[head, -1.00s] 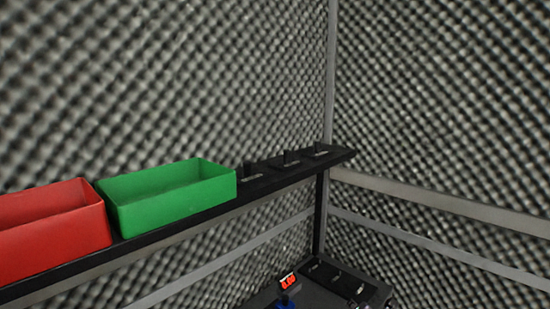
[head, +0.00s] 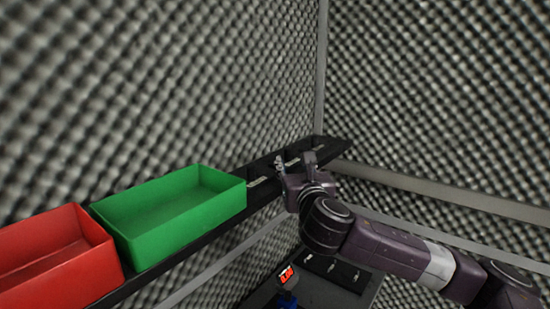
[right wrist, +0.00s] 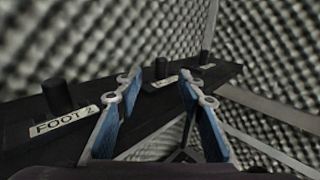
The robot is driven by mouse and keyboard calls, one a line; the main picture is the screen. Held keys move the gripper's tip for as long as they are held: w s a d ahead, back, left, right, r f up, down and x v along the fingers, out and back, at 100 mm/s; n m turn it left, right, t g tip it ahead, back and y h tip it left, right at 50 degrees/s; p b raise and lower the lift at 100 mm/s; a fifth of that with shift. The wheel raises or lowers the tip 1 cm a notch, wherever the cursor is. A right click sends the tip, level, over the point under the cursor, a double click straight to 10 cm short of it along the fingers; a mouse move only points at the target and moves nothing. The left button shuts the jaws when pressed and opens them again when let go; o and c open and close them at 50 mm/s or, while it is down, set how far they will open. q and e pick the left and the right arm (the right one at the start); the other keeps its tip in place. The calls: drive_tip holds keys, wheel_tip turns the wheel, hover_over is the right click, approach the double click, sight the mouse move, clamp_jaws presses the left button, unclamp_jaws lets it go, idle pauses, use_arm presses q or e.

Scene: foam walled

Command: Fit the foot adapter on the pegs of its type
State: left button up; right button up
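My right gripper (head: 295,164) is at the far end of the black shelf (head: 262,172), in front of its pegs. In the right wrist view its two blue-padded fingers (right wrist: 160,110) stand apart with nothing seen held between them. Three dark upright pegs show there: a near left one (right wrist: 60,96) with a label reading "FOOT 2" (right wrist: 65,122), a middle one (right wrist: 161,69) between the fingertips in the picture, and a far right one (right wrist: 204,57). The other labels are too small to read. I cannot make out a foot adapter in either view. My left gripper is not in view.
A green open bin (head: 170,218) and a red open bin (head: 60,262) stand on the shelf to the left. Foam walls (head: 430,90) and grey rails (head: 440,195) close the corner.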

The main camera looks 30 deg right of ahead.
sight(288, 151)
drive_tip(key=x, duration=0.1)
drive_tip(key=p+x, duration=0.2)
drive_tip(key=x, duration=0.1)
drive_tip(key=shift+s+d+r, duration=0.1)
drive_tip(key=shift+d+r, duration=0.1)
drive_tip(key=shift+r, duration=0.05)
drive_tip(key=w, duration=0.1)
drive_tip(key=p, duration=0.1)
drive_tip(key=w+p, duration=0.1)
drive_tip(key=shift+w+d+r, duration=0.35)
drive_tip(key=shift+d, duration=0.05)
drive_tip(key=shift+w+d+f, duration=0.25)
drive_tip(key=shift+w, duration=0.35)
drive_tip(key=shift+s+r, duration=0.1)
drive_tip(key=shift+s, duration=0.05)
drive_tip(key=c, duration=0.4)
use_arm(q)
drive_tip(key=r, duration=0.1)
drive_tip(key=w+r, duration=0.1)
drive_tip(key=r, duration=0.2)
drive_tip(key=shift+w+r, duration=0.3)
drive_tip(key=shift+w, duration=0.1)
use_arm(e)
clamp_jaws()
